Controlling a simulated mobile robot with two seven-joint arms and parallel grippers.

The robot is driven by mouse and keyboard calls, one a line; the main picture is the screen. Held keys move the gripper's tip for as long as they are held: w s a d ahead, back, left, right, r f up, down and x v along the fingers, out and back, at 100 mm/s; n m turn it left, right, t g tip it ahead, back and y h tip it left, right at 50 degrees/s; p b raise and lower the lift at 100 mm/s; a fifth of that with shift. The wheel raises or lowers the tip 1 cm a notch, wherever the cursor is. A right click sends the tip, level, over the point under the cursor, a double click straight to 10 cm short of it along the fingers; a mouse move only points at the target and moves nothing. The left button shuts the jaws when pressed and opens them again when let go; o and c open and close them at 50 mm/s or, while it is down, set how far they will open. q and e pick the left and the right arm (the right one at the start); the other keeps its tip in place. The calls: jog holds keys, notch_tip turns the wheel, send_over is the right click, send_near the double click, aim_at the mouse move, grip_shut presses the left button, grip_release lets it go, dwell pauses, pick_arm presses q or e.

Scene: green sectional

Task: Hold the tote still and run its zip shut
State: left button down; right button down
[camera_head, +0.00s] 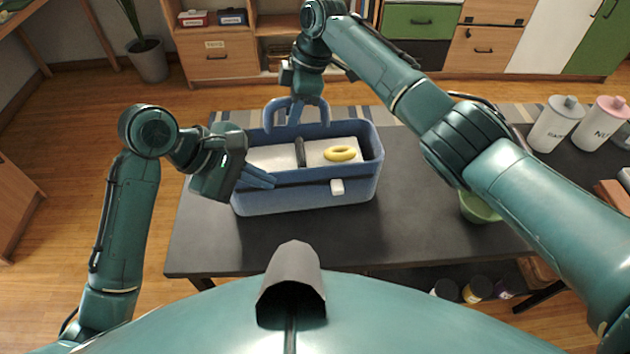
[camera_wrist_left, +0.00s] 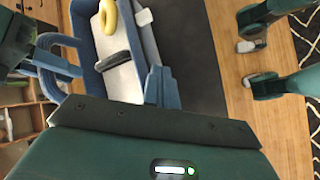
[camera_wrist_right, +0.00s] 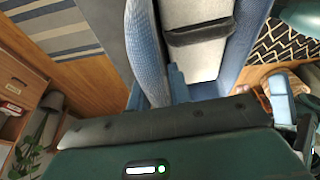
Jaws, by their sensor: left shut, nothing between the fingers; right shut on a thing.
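The blue tote (camera_head: 300,197) stands open on a dark table, showing a pale interior. A small white tab (camera_head: 337,187) sits on its front side, right of centre; it may be the zip pull. My right gripper (camera_head: 296,112) is at the tote's back side, shut on what looks like its raised blue handle loop (camera_wrist_left: 50,50). The right wrist view shows the textured blue strap (camera_wrist_right: 148,50) close up by its fingers. My left gripper (camera_head: 262,178) is shut and empty at the tote's front left, left of the tab. Contact with the rim is unclear.
A yellow ring (camera_head: 340,153) and a dark bar (camera_head: 300,152) are in the tote. A green bowl (camera_head: 478,207) is partly hidden by my right arm. White and pink canisters (camera_head: 557,124) stand at the right. The table front (camera_head: 400,240) is clear.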

pick_arm(q)
jog(key=w+a+n, duration=0.1)
jog(key=n, duration=0.3)
pick_arm(e)
jog(key=shift+r, duration=0.1)
pick_arm(q)
jog(key=n+g+h, duration=0.1)
jog(key=n+h, duration=0.1)
jog(key=n, duration=0.1)
send_near(337, 187)
jog(key=f+x, duration=0.1)
jog(key=x, duration=0.5)
jog(key=shift+a, duration=0.45)
